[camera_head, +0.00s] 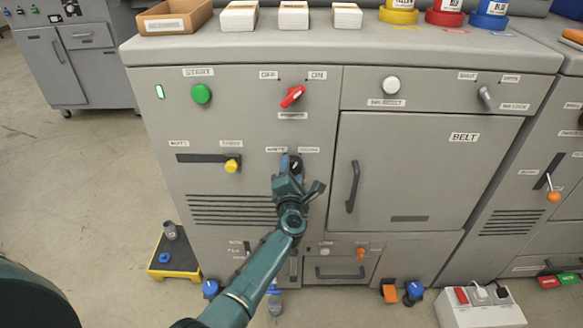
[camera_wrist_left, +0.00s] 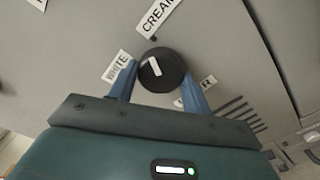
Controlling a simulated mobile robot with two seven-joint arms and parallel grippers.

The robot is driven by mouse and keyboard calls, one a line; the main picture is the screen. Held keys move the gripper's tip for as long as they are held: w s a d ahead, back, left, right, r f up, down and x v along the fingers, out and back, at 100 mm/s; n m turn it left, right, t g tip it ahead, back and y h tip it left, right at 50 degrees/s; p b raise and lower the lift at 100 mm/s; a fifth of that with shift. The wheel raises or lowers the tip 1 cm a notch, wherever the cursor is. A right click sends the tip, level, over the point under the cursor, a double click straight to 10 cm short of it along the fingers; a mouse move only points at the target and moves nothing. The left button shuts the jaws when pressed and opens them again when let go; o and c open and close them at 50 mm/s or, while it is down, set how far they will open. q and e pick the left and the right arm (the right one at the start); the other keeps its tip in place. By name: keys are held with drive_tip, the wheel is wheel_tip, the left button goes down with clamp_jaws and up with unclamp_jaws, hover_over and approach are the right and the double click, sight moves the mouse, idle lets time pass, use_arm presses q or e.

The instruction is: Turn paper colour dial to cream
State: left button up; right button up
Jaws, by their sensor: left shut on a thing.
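The paper colour dial (camera_wrist_left: 162,72) is a round black knob with a white mark in the left wrist view. The mark slants up and slightly left; which label it lines up with I cannot tell exactly. The CREAM label (camera_wrist_left: 158,17) is above the dial and the WHITE label (camera_wrist_left: 116,65) is to its left. My left gripper (camera_wrist_left: 160,90) has its blue fingers on either side of the dial, shut on it. In the head view the left gripper (camera_head: 291,165) reaches the grey cabinet front and mostly hides the dial. My right gripper is not in view.
On the same panel are a yellow slider knob (camera_head: 232,165), a red switch (camera_head: 292,96) and a green START button (camera_head: 202,94). The belt door handle (camera_head: 352,187) sticks out to the right of my gripper. A yellow-edged stand (camera_head: 174,270) is on the floor at left.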

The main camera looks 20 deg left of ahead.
use_arm(q)
drive_tip(key=shift+r+m+p, duration=0.1)
drive_tip(key=shift+m+p, duration=0.2)
drive_tip(key=shift+m, duration=0.5)
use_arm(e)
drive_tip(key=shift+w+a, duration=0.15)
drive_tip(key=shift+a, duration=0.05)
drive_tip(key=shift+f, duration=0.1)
use_arm(q)
drive_tip(key=o, duration=1)
drive_tip(key=shift+c, duration=0.2)
